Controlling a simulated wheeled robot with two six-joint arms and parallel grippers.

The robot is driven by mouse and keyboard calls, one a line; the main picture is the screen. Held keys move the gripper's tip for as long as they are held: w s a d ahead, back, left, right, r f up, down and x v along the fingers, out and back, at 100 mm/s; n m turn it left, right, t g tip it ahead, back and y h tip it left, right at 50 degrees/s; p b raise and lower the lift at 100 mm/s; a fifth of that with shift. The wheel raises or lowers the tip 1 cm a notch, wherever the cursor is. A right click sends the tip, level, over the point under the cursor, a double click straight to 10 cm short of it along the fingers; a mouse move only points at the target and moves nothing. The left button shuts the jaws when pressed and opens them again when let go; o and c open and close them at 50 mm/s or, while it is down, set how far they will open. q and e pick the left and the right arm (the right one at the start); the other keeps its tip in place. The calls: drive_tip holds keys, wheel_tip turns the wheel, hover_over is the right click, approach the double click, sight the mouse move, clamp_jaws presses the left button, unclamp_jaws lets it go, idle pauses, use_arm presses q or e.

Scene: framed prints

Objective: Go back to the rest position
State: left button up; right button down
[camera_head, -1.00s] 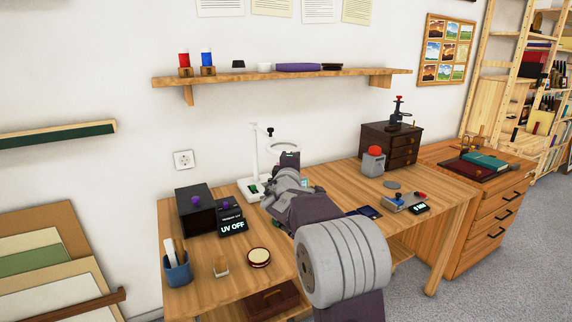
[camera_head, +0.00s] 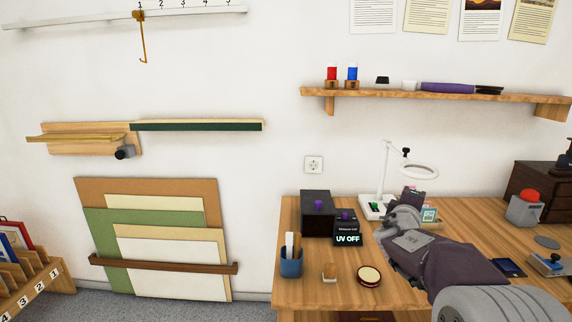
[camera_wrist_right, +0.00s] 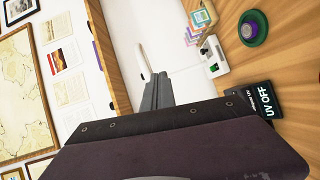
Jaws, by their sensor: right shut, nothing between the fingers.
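The task names no object. My right arm comes in from the lower right of the head view and reaches over the workbench (camera_head: 440,297). My right gripper (camera_head: 413,196) is in front of the magnifier lamp (camera_head: 385,185), with its fingertips hard to make out there. In the right wrist view the fingers of this gripper (camera_wrist_right: 158,92) are together with nothing between them, and the dark wrist body fills the lower part. My left gripper is in neither view.
The bench bears a black box (camera_head: 317,213), a "UV OFF" display (camera_head: 347,239), a blue pen cup (camera_head: 291,263) and a round tin (camera_head: 369,276). A wall shelf (camera_head: 430,96) hangs above. Boards (camera_head: 165,255) lean at the left, with open floor (camera_head: 250,308) beside them.

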drive_tip(key=s+a+f+m+g+y, duration=0.35)
drive_tip(key=s+f, duration=0.45)
drive_tip(key=f, duration=0.3)
drive_tip(key=s+a+f+m+g+y, duration=0.25)
drive_tip(key=s+a+f+g, duration=0.25)
drive_tip(key=s+f, duration=0.45)
drive_tip(key=s+a+f+m+g+y, duration=0.4)
drive_tip(key=s+a+f+m, duration=0.1)
drive_tip(key=s+a+f, duration=0.65)
wheel_tip(320, 180, up, 21)
drive_tip(key=n+p, duration=0.1)
drive_tip(key=p, duration=2)
drive_tip(key=shift+s, duration=0.2)
drive_tip(key=shift+r, duration=0.1)
